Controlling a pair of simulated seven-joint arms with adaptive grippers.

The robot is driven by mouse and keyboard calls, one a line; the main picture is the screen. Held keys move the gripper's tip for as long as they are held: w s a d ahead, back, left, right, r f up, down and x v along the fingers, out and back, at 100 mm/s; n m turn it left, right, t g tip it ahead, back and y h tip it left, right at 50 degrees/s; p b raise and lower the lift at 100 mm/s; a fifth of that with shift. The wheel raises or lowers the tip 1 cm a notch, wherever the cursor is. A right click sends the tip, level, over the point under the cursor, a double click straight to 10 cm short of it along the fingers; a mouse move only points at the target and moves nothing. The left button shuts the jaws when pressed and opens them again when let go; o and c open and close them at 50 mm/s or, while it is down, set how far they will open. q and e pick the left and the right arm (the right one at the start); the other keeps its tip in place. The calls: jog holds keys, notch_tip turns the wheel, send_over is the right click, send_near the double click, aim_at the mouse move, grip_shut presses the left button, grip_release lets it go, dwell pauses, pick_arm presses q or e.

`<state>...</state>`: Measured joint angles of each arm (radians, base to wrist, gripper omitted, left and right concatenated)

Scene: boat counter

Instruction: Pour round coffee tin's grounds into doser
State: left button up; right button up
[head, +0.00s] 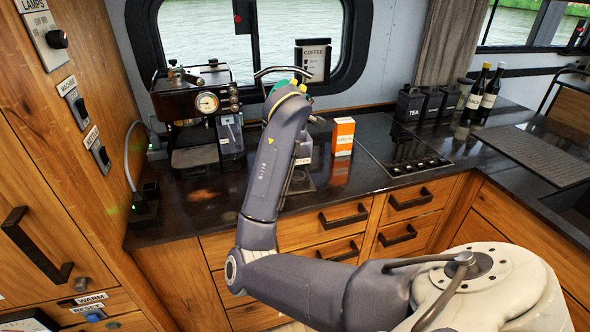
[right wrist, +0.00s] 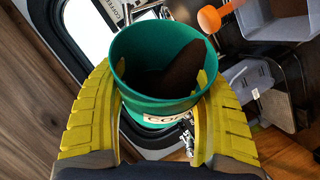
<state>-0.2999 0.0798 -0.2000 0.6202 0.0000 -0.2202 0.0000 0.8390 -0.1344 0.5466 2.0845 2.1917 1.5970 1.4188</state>
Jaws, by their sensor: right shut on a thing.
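The round green coffee tin (right wrist: 152,98) is between the yellow fingers of my right gripper (right wrist: 160,108) in the right wrist view, with dark brown grounds (right wrist: 172,80) inside. In the head view, the tin (head: 283,84) shows only in part behind my right wrist, above the counter. My right gripper is shut on its sides. A grey open-topped container (right wrist: 275,65) is at the right of the right wrist view; I cannot tell if it is the doser. A grey labelled container (head: 303,149) stands partly hidden behind my arm in the head view. My left gripper is not in view.
An espresso machine (head: 205,107) stands at the back left of the dark counter. An orange carton (head: 343,136) stands right of my arm, beside the hob (head: 400,150). Dark canisters (head: 410,104) and two bottles (head: 486,95) stand further right. A coffee sign (head: 313,60) hangs by the window.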

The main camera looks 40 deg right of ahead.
jog(key=shift+s+r+m+t, duration=0.15)
jog(key=shift+r+m+t, duration=0.15)
jog(key=shift+m+t, duration=0.15)
dwell(3.2)
